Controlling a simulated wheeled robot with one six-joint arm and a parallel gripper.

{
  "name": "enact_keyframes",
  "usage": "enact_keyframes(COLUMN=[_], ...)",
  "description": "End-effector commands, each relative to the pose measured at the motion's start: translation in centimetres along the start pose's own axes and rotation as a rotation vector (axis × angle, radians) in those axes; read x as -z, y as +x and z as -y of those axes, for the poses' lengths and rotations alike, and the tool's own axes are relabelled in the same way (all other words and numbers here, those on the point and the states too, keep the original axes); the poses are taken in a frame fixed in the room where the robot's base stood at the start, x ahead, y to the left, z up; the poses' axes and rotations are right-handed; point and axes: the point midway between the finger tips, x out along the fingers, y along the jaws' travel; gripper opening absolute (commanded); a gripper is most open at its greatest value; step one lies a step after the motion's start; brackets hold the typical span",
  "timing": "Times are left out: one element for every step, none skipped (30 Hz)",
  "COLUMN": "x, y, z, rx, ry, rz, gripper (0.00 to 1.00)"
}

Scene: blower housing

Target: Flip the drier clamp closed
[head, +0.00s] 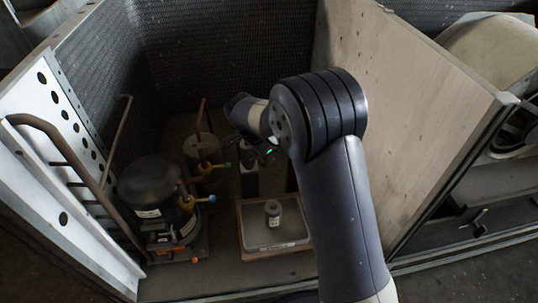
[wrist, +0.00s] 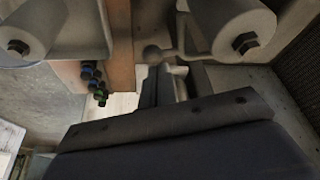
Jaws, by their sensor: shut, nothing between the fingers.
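In the wrist view my gripper (wrist: 163,84) points away from the camera with its narrow fingers shut and empty. Just beyond the fingertips is a grey metal fitting with a rounded knob (wrist: 152,54), which may be part of the drier clamp; I cannot tell whether they touch. A copper-brown upright piece (wrist: 120,40) stands left of it. In the head view my gripper is small and dark below my forearm, near a tan cylinder (head: 201,146) with a copper pipe. I cannot clearly make out the drier or the clamp's position there.
In the wrist view, grey rollers with bolts flank the fitting at left (wrist: 38,28) and right (wrist: 243,24). In the head view a black compressor (head: 153,185) stands left and a tray (head: 277,235) holds a small grey can (head: 272,212). Tall panels enclose the space.

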Motion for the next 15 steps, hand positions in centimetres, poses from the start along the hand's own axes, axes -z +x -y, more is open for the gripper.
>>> enact_keyframes(x=[0.1,0.1,0.2,0.3,0.3,0.4,0.5,0.5,0.6,0.7,0.7,0.7,0.7,0.7,0.7], y=[0.0,0.0,0.0,0.0,0.1,0.1,0.1,0.2,0.2,0.2,0.2,0.2,0.2,0.2,0.3], z=[0.1,0.2,0.3,0.5,0.6,0.7,0.8,1.0,1.1,1.2,1.3,1.3,1.4,1.4,1.4], rx=[0.000,0.000,0.000,0.000,0.000,0.000,-0.001,-0.001,-0.001,0.000,0.000,0.000,0.000,0.000,0.000], ry=[0.000,0.000,0.001,0.001,0.001,0.001,0.001,0.000,0.000,0.000,0.000,-0.001,-0.001,-0.001,-0.001], rz=[0.000,0.000,0.000,0.000,0.000,0.000,0.000,0.000,0.000,0.000,0.000,0.000,0.000,0.000,0.000], gripper=[0.00,0.00,0.00,0.00,0.00,0.00,0.00,0.00,0.00,0.00,0.00,0.00,0.00,0.00,0.00])
